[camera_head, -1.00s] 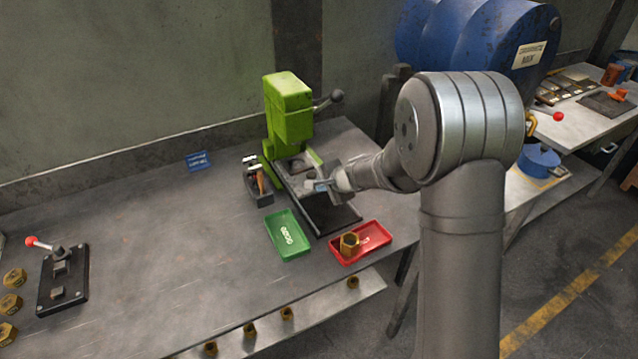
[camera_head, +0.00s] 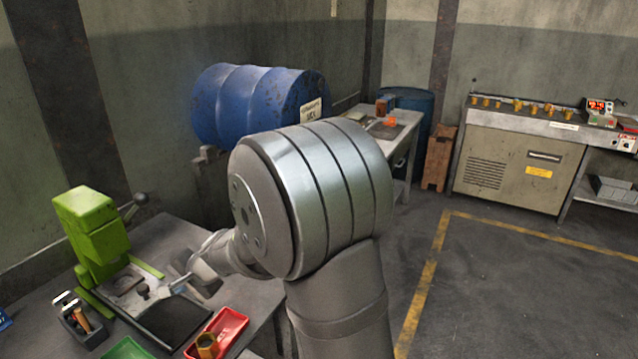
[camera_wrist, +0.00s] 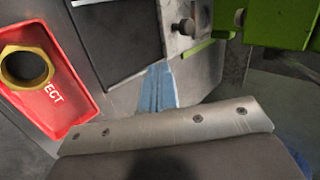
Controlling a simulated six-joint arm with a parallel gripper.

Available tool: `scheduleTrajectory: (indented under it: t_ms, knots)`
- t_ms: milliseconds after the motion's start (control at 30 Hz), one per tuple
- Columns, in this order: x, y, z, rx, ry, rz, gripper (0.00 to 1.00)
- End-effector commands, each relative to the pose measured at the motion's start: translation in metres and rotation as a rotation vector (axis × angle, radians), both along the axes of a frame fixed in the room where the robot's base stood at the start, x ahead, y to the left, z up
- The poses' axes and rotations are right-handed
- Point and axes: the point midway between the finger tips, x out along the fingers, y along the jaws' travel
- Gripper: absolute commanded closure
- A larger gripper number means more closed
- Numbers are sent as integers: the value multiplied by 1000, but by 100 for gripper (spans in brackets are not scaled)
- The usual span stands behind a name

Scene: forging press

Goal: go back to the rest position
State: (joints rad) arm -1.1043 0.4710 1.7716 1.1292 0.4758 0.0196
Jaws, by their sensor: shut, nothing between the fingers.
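My gripper (camera_head: 168,289) is shut and empty. It is held above the table beside the dark plate in front of the green press (camera_head: 95,235). In the wrist view its blue fingers (camera_wrist: 157,90) lie together, with nothing visible between them. The green press also shows at the upper right of the wrist view (camera_wrist: 285,22). My arm fills the middle of the head view and hides part of the table.
A red tray (camera_head: 229,324) marked "ECT" in the wrist view holds a brass nut (camera_wrist: 27,67). A green tray (camera_head: 127,349) and a dark holder (camera_head: 83,328) stand left of it. A blue drum (camera_head: 250,105) is behind. Open floor (camera_head: 490,290) lies right.

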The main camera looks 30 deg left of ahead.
Motion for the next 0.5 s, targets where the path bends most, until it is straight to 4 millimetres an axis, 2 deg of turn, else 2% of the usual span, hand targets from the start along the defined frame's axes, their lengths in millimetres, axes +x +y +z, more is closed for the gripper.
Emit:
scheduleTrajectory:
  t_ms: [267, 500]
  knots:
    - [-1, 4, -3, 0, 1, -1, 100]
    - [-4, 24, -25, -2, 2, 0, 100]
